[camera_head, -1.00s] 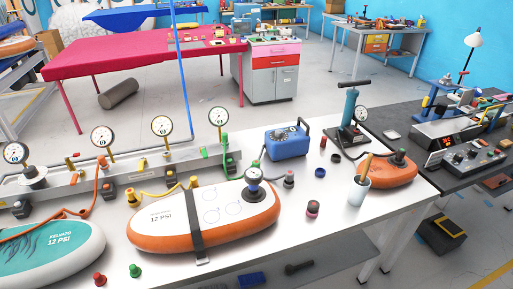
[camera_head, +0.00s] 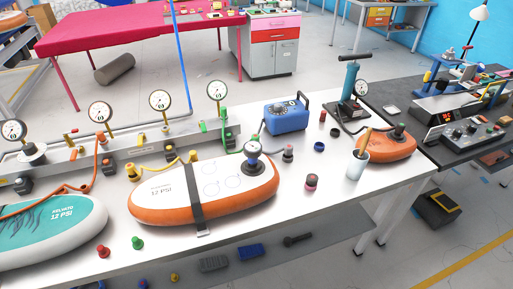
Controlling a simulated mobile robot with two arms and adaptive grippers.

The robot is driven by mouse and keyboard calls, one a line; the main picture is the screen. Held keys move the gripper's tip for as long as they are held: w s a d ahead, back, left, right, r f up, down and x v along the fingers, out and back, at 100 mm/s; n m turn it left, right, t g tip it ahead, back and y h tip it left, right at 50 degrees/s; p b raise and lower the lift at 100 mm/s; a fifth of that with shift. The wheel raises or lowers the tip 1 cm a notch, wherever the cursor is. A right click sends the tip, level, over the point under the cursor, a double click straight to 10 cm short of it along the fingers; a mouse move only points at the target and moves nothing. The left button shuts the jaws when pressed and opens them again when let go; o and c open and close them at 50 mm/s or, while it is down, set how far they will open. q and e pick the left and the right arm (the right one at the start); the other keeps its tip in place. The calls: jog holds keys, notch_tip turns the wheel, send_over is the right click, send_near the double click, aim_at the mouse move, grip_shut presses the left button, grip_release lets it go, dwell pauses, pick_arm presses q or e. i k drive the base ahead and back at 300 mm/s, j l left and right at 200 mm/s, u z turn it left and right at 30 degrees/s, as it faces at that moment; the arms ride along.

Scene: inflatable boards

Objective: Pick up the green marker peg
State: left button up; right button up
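The green marker peg (camera_head: 138,243) stands upright on the white workbench near its front edge, in front of the orange-and-white board. A red peg (camera_head: 103,252) stands just to its left, with a small gap between them. Neither of my grippers shows in the head view, so their state cannot be seen.
The orange-and-white board (camera_head: 235,189) with a black strap lies behind the peg, and a teal board (camera_head: 50,232) lies to the left. Gauges on a manifold (camera_head: 75,151), a blue pump box (camera_head: 287,117) and a white cup (camera_head: 357,169) stand farther back. A lower shelf (camera_head: 300,262) holds small items.

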aim_at(138, 243)
jog(key=k+u, duration=0.1)
jog(key=u, duration=1.05)
